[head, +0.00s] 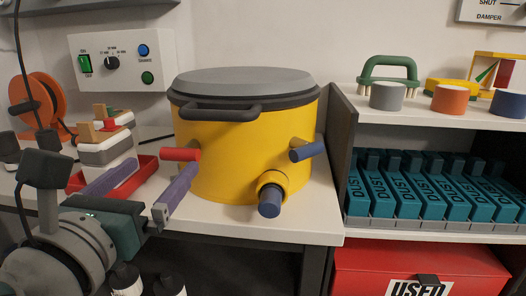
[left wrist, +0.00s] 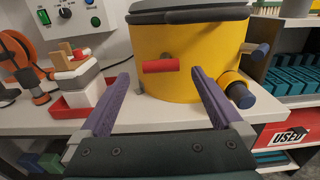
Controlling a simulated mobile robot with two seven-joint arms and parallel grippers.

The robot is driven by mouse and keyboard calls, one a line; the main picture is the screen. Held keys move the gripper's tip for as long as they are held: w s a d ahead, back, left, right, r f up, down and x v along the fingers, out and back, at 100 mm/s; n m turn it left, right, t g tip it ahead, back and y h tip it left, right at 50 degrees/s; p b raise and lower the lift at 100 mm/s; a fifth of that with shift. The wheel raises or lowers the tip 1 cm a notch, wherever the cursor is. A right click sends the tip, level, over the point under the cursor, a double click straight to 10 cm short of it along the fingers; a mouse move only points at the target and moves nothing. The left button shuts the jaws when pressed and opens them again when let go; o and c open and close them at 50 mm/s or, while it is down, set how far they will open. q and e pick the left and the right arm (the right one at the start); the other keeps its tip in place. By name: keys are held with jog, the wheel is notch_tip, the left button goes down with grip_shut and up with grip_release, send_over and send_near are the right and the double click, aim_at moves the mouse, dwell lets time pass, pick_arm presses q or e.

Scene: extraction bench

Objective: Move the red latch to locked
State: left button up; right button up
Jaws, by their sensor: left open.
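The red latch (head: 180,154) is a short red bar on the left front of a yellow drum (head: 232,165) with a grey lid. It points out to the left, roughly level. My left gripper (head: 140,192) is open, in front of and below the latch, with purple fingers apart and nothing between them. In the left wrist view the red latch (left wrist: 160,65) shows ahead, beyond and between the fingertips, not touched. A blue latch (head: 308,150) sits on the drum's right side. My right gripper is not in view.
A blue-capped spout (head: 270,198) sticks out low on the drum's front. A red tray (head: 128,184) with stacked blocks stands left of the drum. An orange reel (head: 38,103) is at the far left. Shelves with teal dust cartridges (head: 412,187) stand at right.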

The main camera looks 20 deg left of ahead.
aim_at(178, 150)
pick_arm(q)
jog(key=b+x, duration=0.1)
jog(key=x, duration=0.7)
jog(key=shift+d, duration=0.1)
jog(key=shift+s, duration=0.1)
jog(key=c, duration=1.3)
